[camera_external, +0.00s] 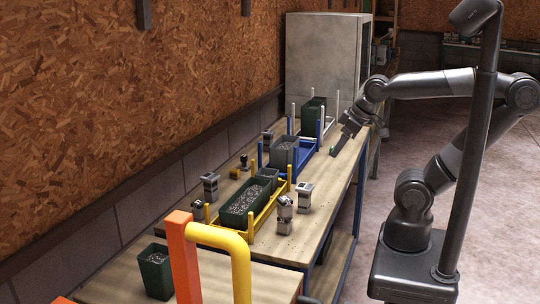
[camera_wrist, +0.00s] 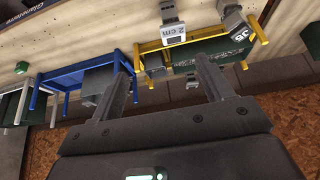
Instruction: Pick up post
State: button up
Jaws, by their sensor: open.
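I cannot tell which is meant. In the wrist view a grey block marked "2 cm" (camera_wrist: 172,30) and one marked "35" (camera_wrist: 238,28) show beyond the fingers. My gripper (camera_external: 342,143) is over the table's right side, near the blue and white racks. Its fingers (camera_wrist: 162,60) are spread and empty, apart from the blocks.
A yellow rack (camera_external: 255,226) holds a dark green planter (camera_external: 232,214). A blue rack (camera_external: 303,161) with a grey planter and a white rack (camera_external: 327,124) with a green planter stand behind it. An orange and yellow frame (camera_external: 184,255) rises in front. A grey cabinet (camera_external: 322,60) stands at the back.

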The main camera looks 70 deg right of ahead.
jog(key=g, duration=0.6)
send_over(305, 186)
notch_tip(305, 186, down, 4)
jog(key=shift+m, duration=0.3)
jog(key=f, duration=0.5)
jog(key=shift+w+d+f, duration=0.2)
jog(key=shift+w+f, duration=0.05)
jog(key=shift+f, duration=0.05)
jog(key=f, duration=0.5)
jog(key=shift+s+f, duration=0.25)
jog(key=shift+f, duration=0.15)
jog(key=c, duration=1.1)
jog(key=shift+r, duration=0.2)
